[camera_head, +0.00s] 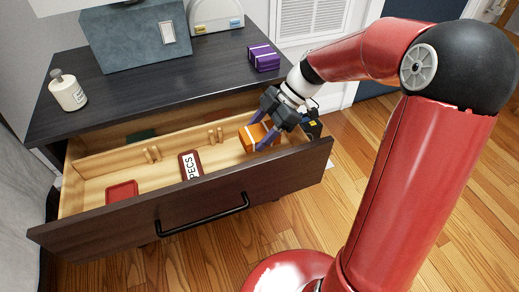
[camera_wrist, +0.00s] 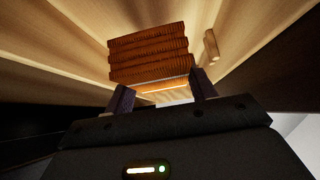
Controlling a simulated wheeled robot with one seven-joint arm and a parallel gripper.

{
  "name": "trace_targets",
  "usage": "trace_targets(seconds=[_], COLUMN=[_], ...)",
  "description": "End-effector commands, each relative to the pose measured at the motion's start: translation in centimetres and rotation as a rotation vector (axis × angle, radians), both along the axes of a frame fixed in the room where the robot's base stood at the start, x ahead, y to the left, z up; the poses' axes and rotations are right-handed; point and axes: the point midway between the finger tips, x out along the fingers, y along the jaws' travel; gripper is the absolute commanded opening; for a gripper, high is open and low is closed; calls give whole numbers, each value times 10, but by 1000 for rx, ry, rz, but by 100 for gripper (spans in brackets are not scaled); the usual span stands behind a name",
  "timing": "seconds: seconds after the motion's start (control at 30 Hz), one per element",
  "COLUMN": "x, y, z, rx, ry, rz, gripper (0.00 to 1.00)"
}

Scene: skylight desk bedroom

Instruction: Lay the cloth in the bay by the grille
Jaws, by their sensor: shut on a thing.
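An orange folded cloth (camera_head: 252,135) with a pale band is in the right part of the open wooden drawer (camera_head: 100,165), the end nearer the wall grille (camera_head: 312,18). My gripper (camera_head: 262,130) reaches into the drawer from the right, its fingers on either side of the cloth, shut on it. In the wrist view the cloth (camera_wrist: 150,55) shows as stacked ribbed folds just beyond the fingertips (camera_wrist: 163,95). I cannot tell whether it touches the drawer floor.
The drawer also holds a "SPECS" card (camera_head: 190,165), a red item (camera_head: 122,191), a dark green item (camera_head: 140,135) and short wooden divider pieces (camera_head: 151,155). On the desk top stand a bottle (camera_head: 67,92), a blue-grey box (camera_head: 135,38) and a purple box (camera_head: 263,57).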

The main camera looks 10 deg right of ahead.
Motion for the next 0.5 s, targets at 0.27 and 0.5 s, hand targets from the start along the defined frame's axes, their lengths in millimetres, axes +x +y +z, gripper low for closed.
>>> trace_targets(seconds=[0.27, 0.5], x=[0, 0], y=[0, 0], z=[-29, -61], rx=[0, 0], ry=[0, 2], rz=[-1, -1], gripper=[30, 30])
